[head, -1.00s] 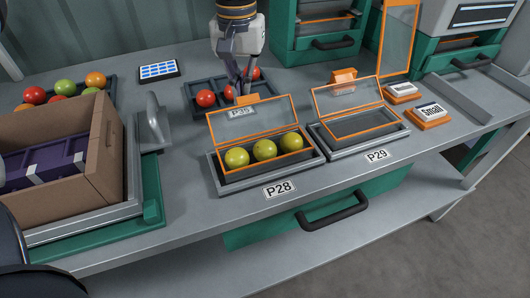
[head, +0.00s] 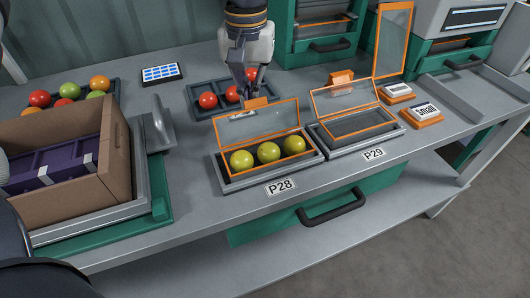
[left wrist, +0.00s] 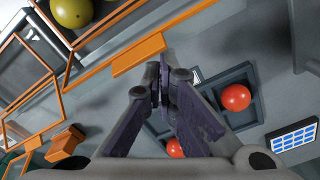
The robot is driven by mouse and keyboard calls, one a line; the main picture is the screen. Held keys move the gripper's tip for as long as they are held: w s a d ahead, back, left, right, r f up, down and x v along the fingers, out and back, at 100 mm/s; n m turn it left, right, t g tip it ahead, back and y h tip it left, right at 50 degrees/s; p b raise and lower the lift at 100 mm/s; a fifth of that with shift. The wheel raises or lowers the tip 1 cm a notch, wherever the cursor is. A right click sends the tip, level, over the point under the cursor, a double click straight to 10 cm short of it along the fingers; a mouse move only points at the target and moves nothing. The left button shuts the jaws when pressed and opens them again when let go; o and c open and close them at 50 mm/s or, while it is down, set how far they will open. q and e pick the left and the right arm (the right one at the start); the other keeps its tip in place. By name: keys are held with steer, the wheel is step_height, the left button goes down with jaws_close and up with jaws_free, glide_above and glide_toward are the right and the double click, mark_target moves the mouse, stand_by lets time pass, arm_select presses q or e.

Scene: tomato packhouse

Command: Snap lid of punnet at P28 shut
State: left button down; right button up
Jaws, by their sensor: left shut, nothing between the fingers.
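The punnet at P28 (head: 222,175) sits in a grey holder behind the P28 label (head: 280,187) and holds three yellow-green tomatoes (head: 268,153). Its clear lid (head: 240,128) with an orange rim stands raised and tilted, with an orange tab (head: 255,103) on its upper edge. My left gripper (head: 250,90) is shut and empty, pointing down just behind the tab. In the left wrist view my fingertips (left wrist: 160,78) are close to the tab (left wrist: 138,54); I cannot tell whether they touch. My right gripper is not in view.
An open, empty punnet at P29 (head: 352,127) stands to the right. Behind P28, a dark tray (head: 197,111) holds red tomatoes. A cardboard box (head: 119,160) and a grey upright piece (head: 160,130) are at left. Small label blocks (head: 422,115) lie at right.

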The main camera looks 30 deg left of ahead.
arm_select(q)
steer(key=shift+s+d+r+p, duration=0.25)
steer(key=shift+s+d+r, duration=0.05)
steer(key=shift+s+d, duration=0.45)
steer(key=shift+s+d+r+p, duration=0.25)
steer(key=shift+s+d, duration=0.35)
steer(key=shift+d, duration=0.25)
step_height(320, 180, up, 8)
stand_by(0.4)
